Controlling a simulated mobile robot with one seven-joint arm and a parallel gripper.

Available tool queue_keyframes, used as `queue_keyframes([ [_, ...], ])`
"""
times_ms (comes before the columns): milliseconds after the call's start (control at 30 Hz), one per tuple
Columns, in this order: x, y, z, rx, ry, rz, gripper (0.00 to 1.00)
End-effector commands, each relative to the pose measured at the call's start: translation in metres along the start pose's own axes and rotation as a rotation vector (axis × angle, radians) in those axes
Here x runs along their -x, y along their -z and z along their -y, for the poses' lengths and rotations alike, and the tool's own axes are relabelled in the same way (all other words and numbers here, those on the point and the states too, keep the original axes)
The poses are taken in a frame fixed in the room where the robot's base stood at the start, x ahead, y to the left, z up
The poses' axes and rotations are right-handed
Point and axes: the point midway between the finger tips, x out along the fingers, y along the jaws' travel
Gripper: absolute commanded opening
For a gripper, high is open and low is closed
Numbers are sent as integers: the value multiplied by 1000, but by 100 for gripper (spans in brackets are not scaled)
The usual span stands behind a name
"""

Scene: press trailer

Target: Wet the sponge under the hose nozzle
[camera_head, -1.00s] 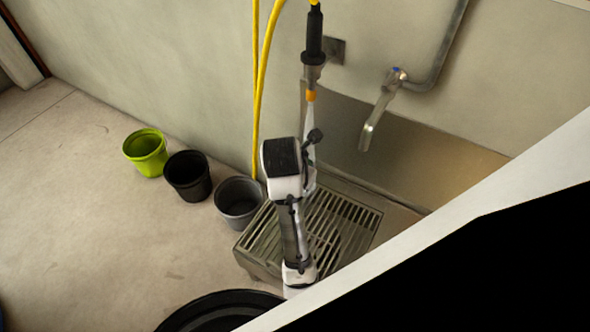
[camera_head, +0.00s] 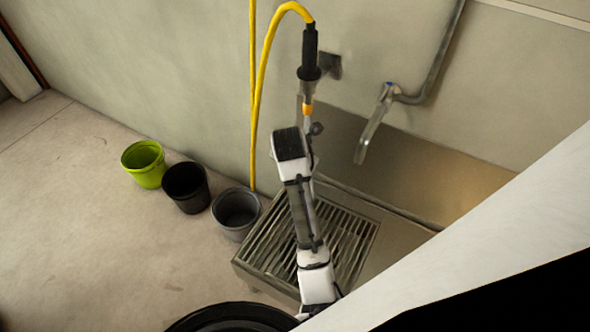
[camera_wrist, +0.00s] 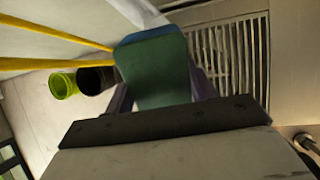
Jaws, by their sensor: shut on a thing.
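In the wrist view my gripper (camera_wrist: 162,95) is shut on the sponge (camera_wrist: 152,68), a green block with a blue edge. The hose nozzle (camera_head: 309,58) hangs upright by the wall in the head view, with a black body, metal collar and orange tip. A pale streak like water runs down from its tip. My arm's upper end is just below and in front of the tip. It hides my fingers and the sponge in the head view. I cannot tell whether the water touches the sponge.
A slatted metal grate (camera_head: 345,235) lies below my arm, beside a steel splash panel (camera_head: 430,175). A metal tap (camera_head: 373,130) is to the nozzle's right. Green (camera_head: 145,165), black (camera_head: 187,188) and grey (camera_head: 237,214) buckets line the wall. A yellow hose (camera_head: 262,75) loops to the nozzle.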

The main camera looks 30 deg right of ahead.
Motion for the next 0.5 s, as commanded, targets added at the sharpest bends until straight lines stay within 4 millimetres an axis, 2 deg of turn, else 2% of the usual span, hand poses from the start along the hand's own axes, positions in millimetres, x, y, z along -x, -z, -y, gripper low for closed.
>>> queue_keyframes([
  [500,-31,-34,-12,0,1,-1,37],
])
